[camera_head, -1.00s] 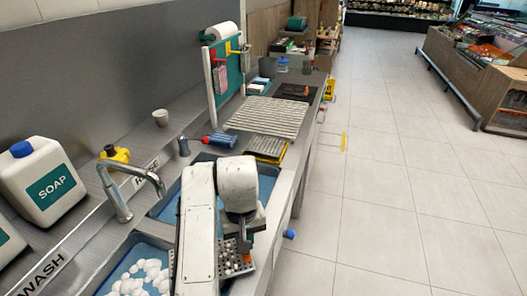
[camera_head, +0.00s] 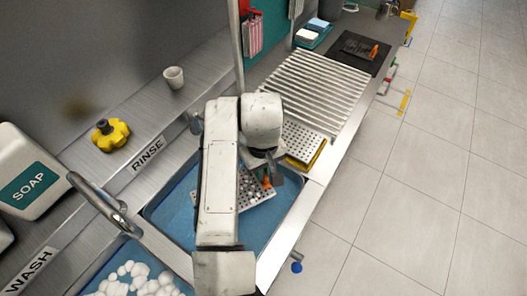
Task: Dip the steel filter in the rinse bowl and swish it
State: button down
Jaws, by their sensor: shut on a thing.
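The steel filter (camera_head: 257,198) is a perforated metal plate with dark and light spots and an orange part (camera_head: 267,182). My gripper (camera_head: 268,178) is shut on it, partly hidden behind my white arm. The filter is over the right part of the rinse bowl (camera_head: 181,198), a sunken steel basin with blue water beside the RINSE label. My arm hides part of the filter and the bowl. I cannot tell whether the filter touches the water.
The wash basin with white foam (camera_head: 135,281) is at the lower left. A curved steel tap (camera_head: 105,200) stands near it. Another perforated plate (camera_head: 303,141) with a yellow edge lies behind the bowl, before a ribbed rack (camera_head: 312,88).

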jog(key=shift+f, duration=0.75)
jog(key=shift+a+f+b, duration=0.1)
jog(key=shift+f+b, duration=5.55)
jog(key=shift+f, duration=2.25)
